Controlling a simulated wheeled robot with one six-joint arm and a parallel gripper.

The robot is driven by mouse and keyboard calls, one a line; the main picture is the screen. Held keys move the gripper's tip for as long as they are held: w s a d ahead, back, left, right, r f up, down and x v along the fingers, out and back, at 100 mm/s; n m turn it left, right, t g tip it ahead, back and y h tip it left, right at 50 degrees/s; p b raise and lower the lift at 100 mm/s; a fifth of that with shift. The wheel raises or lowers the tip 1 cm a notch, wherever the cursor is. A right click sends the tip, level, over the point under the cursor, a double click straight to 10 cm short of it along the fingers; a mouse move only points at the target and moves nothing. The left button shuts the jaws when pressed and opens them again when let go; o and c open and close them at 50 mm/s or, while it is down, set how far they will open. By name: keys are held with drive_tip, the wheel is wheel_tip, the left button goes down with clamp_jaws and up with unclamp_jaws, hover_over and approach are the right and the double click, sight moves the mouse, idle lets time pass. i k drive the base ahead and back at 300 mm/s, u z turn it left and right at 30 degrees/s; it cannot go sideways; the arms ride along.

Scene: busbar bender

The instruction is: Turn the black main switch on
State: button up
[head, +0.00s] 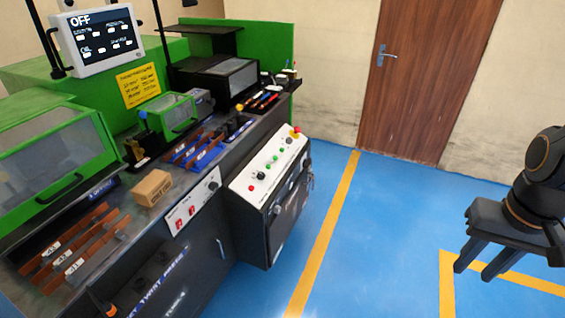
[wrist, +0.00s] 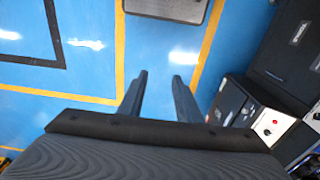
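The sloped white control panel (head: 270,160) on the green and black machine carries a dark knob (head: 261,175), a red button and several green ones. A second dark round knob (head: 214,186) sits on the lower white front panel. I cannot tell which is the main switch, nor how either knob is turned. The screen (head: 97,38) reads OFF. My gripper (head: 473,270) is at the right, over the blue floor, far from the panels. Its two fingers are apart with nothing between them; the wrist view (wrist: 159,78) shows this too.
A cardboard box (head: 152,187) and copper bars (head: 75,255) lie on the machine bench. A brown door (head: 425,75) is in the back wall. The blue floor (head: 375,235) between the machine and my gripper is clear. Machine cabinets (wrist: 240,105) show at the right of the wrist view.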

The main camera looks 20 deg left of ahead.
sight(306, 164)
drive_tip(key=u, duration=0.5)
drive_tip(key=i, duration=0.5)
drive_tip(key=u, duration=0.7)
drive_tip(key=k, duration=0.3)
drive_tip(key=z, duration=0.95)
drive_tip(key=i, duration=0.85)
drive_tip(key=z, duration=0.1)
